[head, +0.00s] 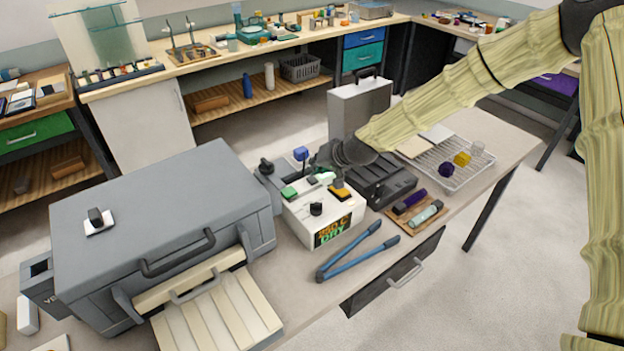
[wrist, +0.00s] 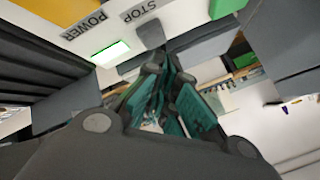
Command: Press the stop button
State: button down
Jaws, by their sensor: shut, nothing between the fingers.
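The control box (head: 298,214) has a pale top with several buttons and an "850 C DRY" display on its front. The stop button is a small dark grey block (wrist: 150,34) beside the STOP label (wrist: 138,10) in the wrist view; in the head view it shows as a small dark piece (head: 312,180) on the box top. My gripper (head: 318,164) is shut and empty, over the back of the box. In the wrist view its fingertips (wrist: 164,60) are close to the stop button, pointing toward it. I cannot tell whether they touch it.
A yellow switch (head: 342,191) and a black knob (head: 316,208) are on the box. A grey furnace (head: 160,215) stands left, blue-handled tongs (head: 348,251) lie in front, a wire tray (head: 462,178) right.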

aim_at(315, 177)
jog(key=shift+f, duration=0.1)
dwell(0.7)
jog(key=shift+f+b, duration=0.3)
jog(key=shift+b, duration=0.05)
jog(key=shift+f+b, duration=0.35)
jog(key=shift+f, duration=0.15)
dwell(0.9)
jog(key=shift+r, duration=0.1)
jog(key=shift+r+p, duration=0.45)
jog(key=shift+r, duration=0.4)
jog(key=shift+r, duration=0.1)
jog(key=shift+r+p, duration=1.3)
jog(key=shift+r, duration=1.1)
